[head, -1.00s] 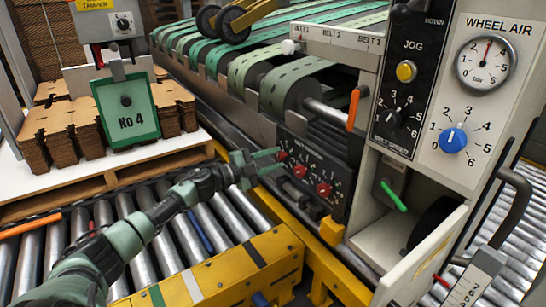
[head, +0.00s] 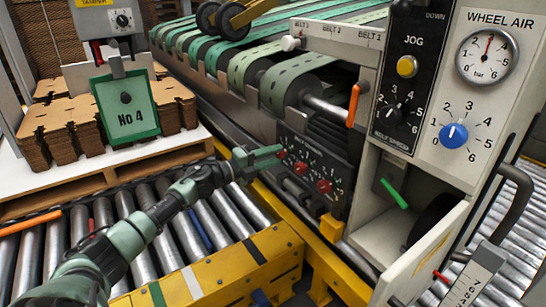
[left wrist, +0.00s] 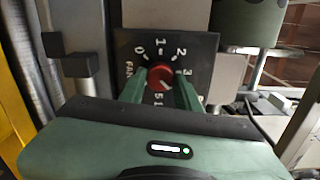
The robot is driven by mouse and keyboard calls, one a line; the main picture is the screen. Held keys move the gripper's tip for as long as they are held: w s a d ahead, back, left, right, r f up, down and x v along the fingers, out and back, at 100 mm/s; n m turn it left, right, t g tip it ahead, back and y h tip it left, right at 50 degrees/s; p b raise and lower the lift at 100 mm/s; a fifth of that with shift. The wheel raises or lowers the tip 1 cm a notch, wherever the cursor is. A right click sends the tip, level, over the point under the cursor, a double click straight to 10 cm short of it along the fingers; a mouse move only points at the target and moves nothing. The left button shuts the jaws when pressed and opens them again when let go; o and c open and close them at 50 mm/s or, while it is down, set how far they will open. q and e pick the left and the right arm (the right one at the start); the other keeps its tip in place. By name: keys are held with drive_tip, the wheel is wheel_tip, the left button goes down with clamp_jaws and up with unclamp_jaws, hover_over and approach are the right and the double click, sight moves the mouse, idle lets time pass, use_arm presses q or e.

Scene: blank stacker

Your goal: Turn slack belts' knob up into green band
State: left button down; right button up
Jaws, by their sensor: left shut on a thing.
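My left gripper (head: 266,157) reaches from the left to a dark panel (head: 318,156) below the belts. In the left wrist view its two green fingers (left wrist: 160,90) are closed on either side of a round red knob (left wrist: 160,77). Around that knob the dial plate shows white numbers, with 0 at upper left, 1 at top and 2 and 3 to the right. The fingers hide part of the scale, and I cannot make out a green band. Two more red knobs, a middle one (head: 300,167) and a right one (head: 323,186), are free. My right gripper is not in view.
Green belts (head: 250,66) run above the panel; I cannot tell which are slack. A blue wheel air knob (head: 453,135) and a pressure gauge (head: 487,55) are at right. A yellow rail (head: 275,215) and rollers (head: 175,240) lie below my arm.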

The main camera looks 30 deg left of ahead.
use_arm(q)
drive_tip(key=shift+d+f, duration=0.1)
drive_tip(key=shift+f, duration=0.1)
drive_tip(key=c, duration=1.3)
unclamp_jaws()
drive_tip(key=shift+o, duration=1.4)
drive_tip(key=shift+r, duration=0.1)
drive_tip(key=shift+s, duration=0.15)
drive_tip(key=p+v, duration=0.2)
drive_tip(key=v, duration=0.5)
drive_tip(key=shift+s+a, duration=0.2)
drive_tip(key=shift+s, duration=0.1)
